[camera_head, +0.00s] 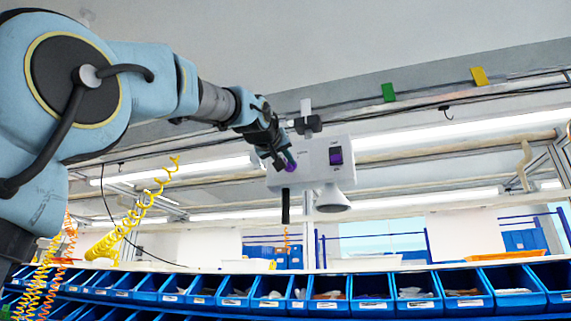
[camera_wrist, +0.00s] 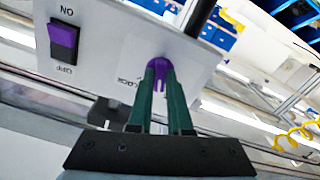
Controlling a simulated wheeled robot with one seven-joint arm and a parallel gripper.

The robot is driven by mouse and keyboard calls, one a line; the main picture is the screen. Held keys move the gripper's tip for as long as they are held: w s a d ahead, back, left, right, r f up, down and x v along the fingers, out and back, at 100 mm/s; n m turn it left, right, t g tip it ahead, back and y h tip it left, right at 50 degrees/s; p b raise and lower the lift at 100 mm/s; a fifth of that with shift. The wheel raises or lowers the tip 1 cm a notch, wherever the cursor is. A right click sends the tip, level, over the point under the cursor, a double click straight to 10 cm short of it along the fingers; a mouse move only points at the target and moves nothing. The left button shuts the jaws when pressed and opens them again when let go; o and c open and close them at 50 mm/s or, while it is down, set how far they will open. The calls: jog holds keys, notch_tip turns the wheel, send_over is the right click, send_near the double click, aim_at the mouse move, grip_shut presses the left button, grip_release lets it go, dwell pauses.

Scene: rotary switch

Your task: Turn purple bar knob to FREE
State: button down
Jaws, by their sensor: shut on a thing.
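The purple bar knob (camera_wrist: 158,66) sits on the front face of a white box (camera_wrist: 113,42). My gripper (camera_wrist: 160,72) is shut on the knob, one green finger on each side of it. The word "LOCK" is printed near the knob in the wrist view; the FREE label does not show, so the knob's setting cannot be read. In the head view the knob (camera_head: 290,166) is partly hidden by my gripper (camera_head: 283,160) at the left end of the white box (camera_head: 310,160).
Blue bins (camera_head: 420,305) line the background. Yellow coiled hoses (camera_head: 130,220) hang at left.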

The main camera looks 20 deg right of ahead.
jog(key=n, duration=0.5)
jog(key=shift+b, duration=0.35)
jog(key=shift+n, duration=0.3)
jog(key=c, duration=0.8)
grip_release()
jog(key=shift+c, duration=0.2)
jog(key=shift+s, duration=0.1)
jog(key=b+v, duration=0.4)
jog(key=v, duration=0.6)
jog(key=shift+s+a+b, duration=0.25)
jog(key=shift+a+b, duration=0.05)
jog(key=shift+b, duration=0.1)
